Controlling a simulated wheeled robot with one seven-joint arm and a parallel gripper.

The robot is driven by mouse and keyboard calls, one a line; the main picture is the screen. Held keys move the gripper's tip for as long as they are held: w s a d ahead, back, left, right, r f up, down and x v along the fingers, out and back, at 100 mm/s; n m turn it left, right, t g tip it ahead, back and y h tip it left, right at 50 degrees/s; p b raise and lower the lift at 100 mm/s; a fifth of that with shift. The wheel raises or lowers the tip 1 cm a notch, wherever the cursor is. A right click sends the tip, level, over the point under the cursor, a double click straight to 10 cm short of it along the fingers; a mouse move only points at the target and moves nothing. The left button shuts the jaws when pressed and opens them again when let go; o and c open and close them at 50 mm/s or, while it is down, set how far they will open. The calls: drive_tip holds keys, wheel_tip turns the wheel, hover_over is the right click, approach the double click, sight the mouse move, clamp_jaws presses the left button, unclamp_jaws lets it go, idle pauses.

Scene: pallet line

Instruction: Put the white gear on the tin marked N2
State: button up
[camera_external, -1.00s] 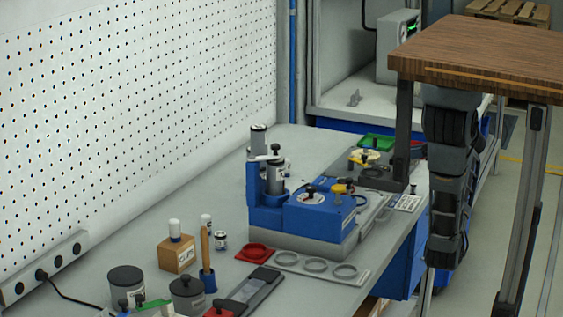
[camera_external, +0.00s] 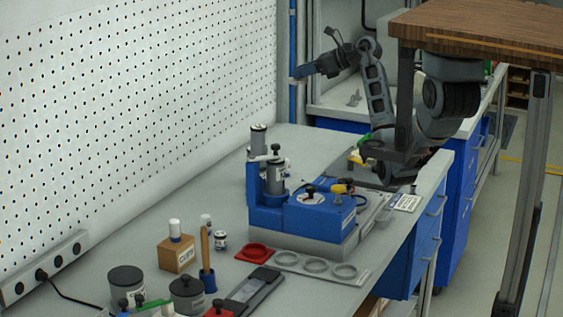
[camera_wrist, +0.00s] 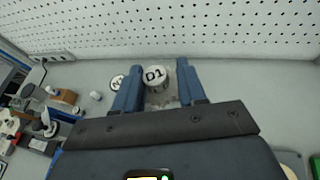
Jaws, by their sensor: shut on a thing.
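My gripper (camera_wrist: 160,92) shows in the wrist view with its two blue fingers apart and a pale, greyish-white thing (camera_wrist: 164,99) between them. It fits the white gear, but its teeth are not clear. In the external view my gripper (camera_external: 299,73) is raised above the back of the bench and points left toward the pegboard. Beyond the fingers in the wrist view is a white round top marked D1 (camera_wrist: 155,75). To its left is a white top (camera_wrist: 117,82) whose mark starts with N; the left finger hides the rest.
A blue machine (camera_external: 315,215) with tins beside it stands mid-bench in the external view. A tray of rings (camera_external: 316,265), a box (camera_external: 177,255) and dark jars lie nearer. The pegboard (camera_external: 140,110) bounds the bench on the left.

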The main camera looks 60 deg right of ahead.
drive_tip(key=shift+n+y, duration=0.7)
drive_tip(key=shift+y, duration=0.2)
drive_tip(key=w+a+r+p, duration=0.1)
drive_tip(key=w+a+r, duration=0.7)
clamp_jaws()
drive_tip(key=w+a+r+n+g+y, duration=0.15)
drive_tip(key=w+a, duration=0.35)
drive_tip(key=a, duration=0.6)
drive_tip(key=w+a+r+n+g+y, duration=0.1)
drive_tip(key=w+a+r, duration=0.25)
drive_tip(key=a, duration=0.75)
drive_tip(key=w+a+r+n+g+y, duration=0.1)
drive_tip(key=w+a+r+n+y, duration=0.1)
drive_tip(key=w+a, duration=0.65)
drive_tip(key=s+a+f+n+g+y+b, duration=0.1)
drive_tip(key=a+f, duration=0.4)
drive_tip(key=a, duration=0.3)
drive_tip(key=s+a+f+n+b, duration=0.1)
drive_tip(key=a+f, duration=0.3)
drive_tip(key=a, duration=0.4)
drive_tip(key=n+g+y+b, duration=0.3)
drive_tip(key=n+g+b, duration=0.2)
drive_tip(key=b, duration=0.2)
hover_over(130, 272)
wheel_tip(130, 272, down, 23)
drive_tip(key=shift+f, duration=4.15)
drive_tip(key=shift+f, duration=0.1)
